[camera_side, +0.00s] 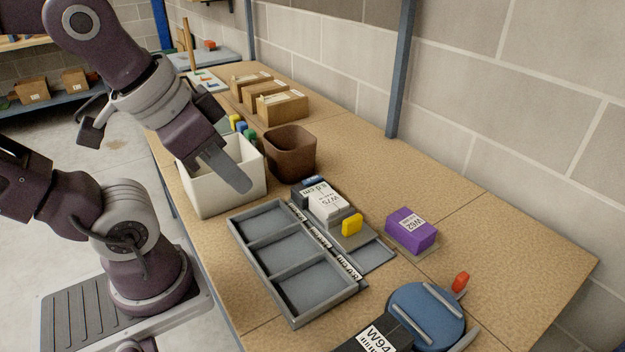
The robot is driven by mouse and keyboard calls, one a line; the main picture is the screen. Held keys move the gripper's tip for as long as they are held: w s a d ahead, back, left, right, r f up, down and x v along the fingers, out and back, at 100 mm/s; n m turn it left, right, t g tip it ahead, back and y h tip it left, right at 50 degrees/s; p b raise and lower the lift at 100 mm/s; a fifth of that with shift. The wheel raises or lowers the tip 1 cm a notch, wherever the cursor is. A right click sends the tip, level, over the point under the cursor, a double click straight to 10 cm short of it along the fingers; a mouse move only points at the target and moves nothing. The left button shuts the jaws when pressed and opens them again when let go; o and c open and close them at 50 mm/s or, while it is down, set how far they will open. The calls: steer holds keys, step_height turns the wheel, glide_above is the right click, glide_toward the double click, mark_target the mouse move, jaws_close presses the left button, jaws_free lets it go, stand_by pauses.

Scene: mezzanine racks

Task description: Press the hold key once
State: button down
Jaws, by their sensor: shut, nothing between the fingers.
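My gripper (238,182) is shut and empty. It hangs in the air with its fingertips pointing down and to the right, in front of the white bin in this view. A grey device (352,237) stands on the table to its lower right, apart from it. I cannot make out which part is the hold key; no key lettering is readable.
A grey three-compartment tray (240,241) is empty. A white bin (200,203) and brown bin (291,162) stand behind it. A purple box (410,229) sits on the right. A blue round thing (427,308) with an orange knob (461,282) is in front. The far right table is clear.

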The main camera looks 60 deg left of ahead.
steer(key=w+a+t+y, duration=0.1)
steer(key=w+a+y, duration=0.3)
steer(key=w+a, duration=0.55)
steer(key=m+t+h, duration=0.3)
steer(key=m, duration=0.5)
glide_above(309, 180)
step_height(309, 180, down, 9)
steer(key=shift+f, duration=0.25)
steer(key=shift+f, duration=4.4)
steer(key=shift+f, duration=0.1)
